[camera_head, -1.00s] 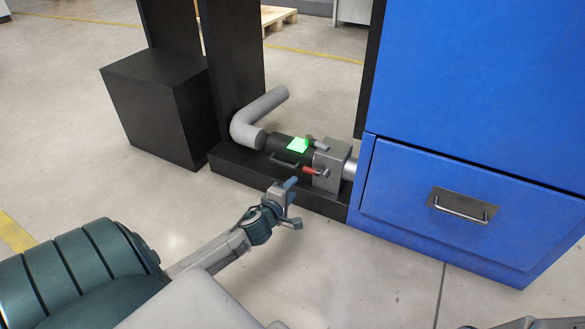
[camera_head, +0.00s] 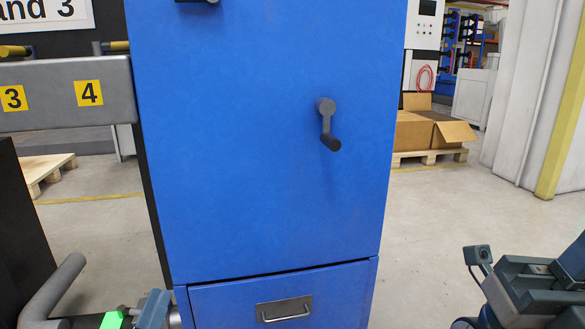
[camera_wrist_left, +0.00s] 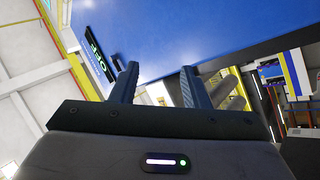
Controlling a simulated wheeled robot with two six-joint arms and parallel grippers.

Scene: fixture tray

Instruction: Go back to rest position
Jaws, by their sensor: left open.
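My left gripper (camera_head: 153,308) shows only in part at the bottom edge of the head view, in front of the foot of a blue cabinet (camera_head: 260,140). In the left wrist view my left gripper (camera_wrist_left: 157,78) has its two dark fingers apart, with nothing held between them. The blue cabinet (camera_wrist_left: 210,35) fills the background above the fingers. My right arm (camera_head: 530,285) comes in at the lower right of the head view. No fingers of it can be made out.
The cabinet carries a dark crank handle (camera_head: 328,125) and a drawer with a metal pull (camera_head: 284,310). A grey bent pipe (camera_head: 52,290) and a bright green patch (camera_head: 112,320) are at lower left. Open floor (camera_head: 440,215) lies right of the cabinet. Cardboard boxes (camera_head: 415,130) stand farther back.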

